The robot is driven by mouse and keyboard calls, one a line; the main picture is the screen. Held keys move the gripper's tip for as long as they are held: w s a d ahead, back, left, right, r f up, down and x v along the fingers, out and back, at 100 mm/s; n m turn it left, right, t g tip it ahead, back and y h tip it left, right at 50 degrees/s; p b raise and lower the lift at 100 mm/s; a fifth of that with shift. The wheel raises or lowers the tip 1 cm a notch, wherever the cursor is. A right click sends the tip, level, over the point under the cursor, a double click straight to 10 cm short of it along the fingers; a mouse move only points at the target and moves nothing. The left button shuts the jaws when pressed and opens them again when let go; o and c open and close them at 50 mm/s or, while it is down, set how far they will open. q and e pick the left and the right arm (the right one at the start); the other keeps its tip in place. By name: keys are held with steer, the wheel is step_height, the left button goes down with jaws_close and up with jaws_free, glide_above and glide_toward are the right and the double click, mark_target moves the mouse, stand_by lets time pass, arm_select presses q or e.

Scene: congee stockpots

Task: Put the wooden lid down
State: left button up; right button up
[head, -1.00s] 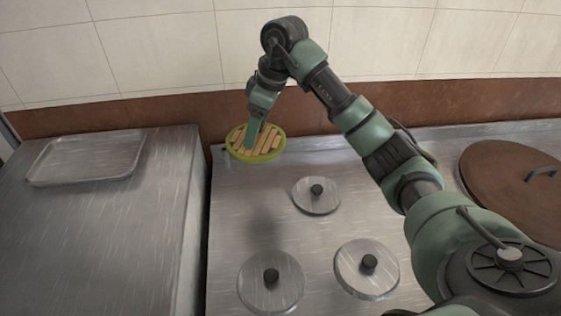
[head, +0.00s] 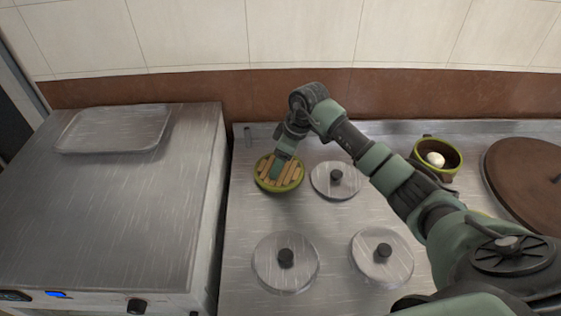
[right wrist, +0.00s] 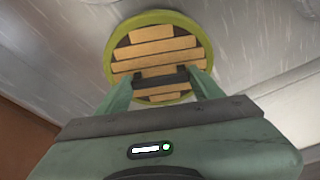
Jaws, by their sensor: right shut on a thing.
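The wooden lid (head: 291,181) is round, with pale slats and a yellow-green rim. It is at the back left of the steel counter in the head view, left of a steel lid. My right gripper (head: 280,163) is shut on the dark handle in the middle of the wooden lid. In the right wrist view the fingers of my right gripper (right wrist: 160,80) close on that handle, and the wooden lid (right wrist: 158,48) faces the camera. I cannot tell whether the lid touches the counter. My left gripper is not in view.
Round steel lids with black knobs lie at the back (head: 324,187), front left (head: 266,270) and front right (head: 399,270). A green-rimmed pot (head: 422,144) holding something white and a large brown lid (head: 520,165) are at right. A steel tray (head: 115,128) lies on the left unit.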

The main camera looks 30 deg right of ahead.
mark_target(292, 172)
steer(key=shift+f, duration=0.2)
steer(key=o, duration=1.4)
steer(key=shift+c, duration=0.2)
steer(key=v, duration=1.2)
